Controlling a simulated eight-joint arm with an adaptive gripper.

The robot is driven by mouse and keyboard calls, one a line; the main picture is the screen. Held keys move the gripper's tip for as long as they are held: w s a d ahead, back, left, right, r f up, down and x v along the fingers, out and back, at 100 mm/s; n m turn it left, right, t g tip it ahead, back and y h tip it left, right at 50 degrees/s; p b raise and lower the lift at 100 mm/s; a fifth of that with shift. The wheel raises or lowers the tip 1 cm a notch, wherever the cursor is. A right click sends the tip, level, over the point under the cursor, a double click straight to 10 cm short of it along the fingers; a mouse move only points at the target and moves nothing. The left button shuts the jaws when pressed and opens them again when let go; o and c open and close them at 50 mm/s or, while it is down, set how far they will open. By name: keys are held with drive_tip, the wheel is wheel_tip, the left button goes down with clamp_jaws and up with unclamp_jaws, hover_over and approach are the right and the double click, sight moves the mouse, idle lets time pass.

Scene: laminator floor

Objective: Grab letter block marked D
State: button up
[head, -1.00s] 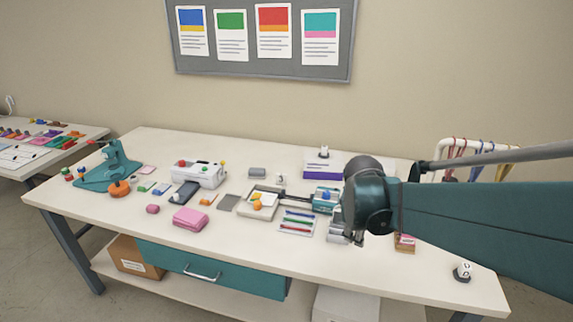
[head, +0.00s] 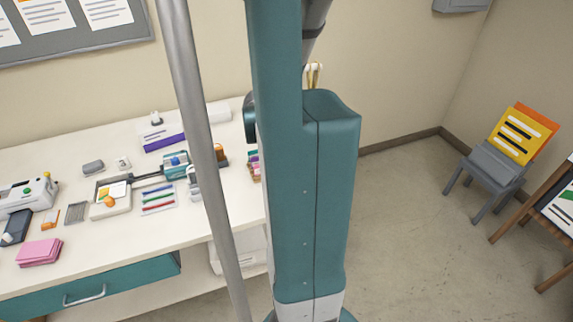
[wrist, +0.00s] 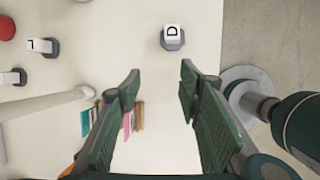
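The white letter block marked D (wrist: 172,34) sits on a round dark grey base on the pale table, at the top middle of the wrist view, close to the table's right edge there. My gripper (wrist: 158,82) is open and empty in the wrist view. Its two green fingers are apart, with the D block beyond the tips and slightly right of the gap's centre. In the head view my arm covers that part of the table, and neither the D block nor my gripper's fingers can be made out.
Another letter block (wrist: 42,46) and a further small block (wrist: 13,78) stand at left in the wrist view, with a red round object (wrist: 6,27). A pale rail (wrist: 45,107) crosses the left side. The pink stack (head: 40,252) lies on the worktable in the head view.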

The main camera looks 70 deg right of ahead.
drive_tip(key=s+d+f+g+p, duration=0.1)
drive_tip(key=s+d, duration=0.2)
drive_tip(key=s, duration=0.2)
drive_tip(key=shift+s+d+f+n+y, duration=0.25)
drive_tip(key=shift+d+n+y, duration=0.05)
drive_tip(key=shift+d+n, duration=0.1)
drive_tip(key=shift+f, duration=0.1)
drive_tip(key=shift+x, duration=1.2)
drive_tip(key=shift+f, duration=0.1)
drive_tip(key=shift+b+x, duration=0.55)
drive_tip(key=shift+x, duration=2)
clamp_jaws()
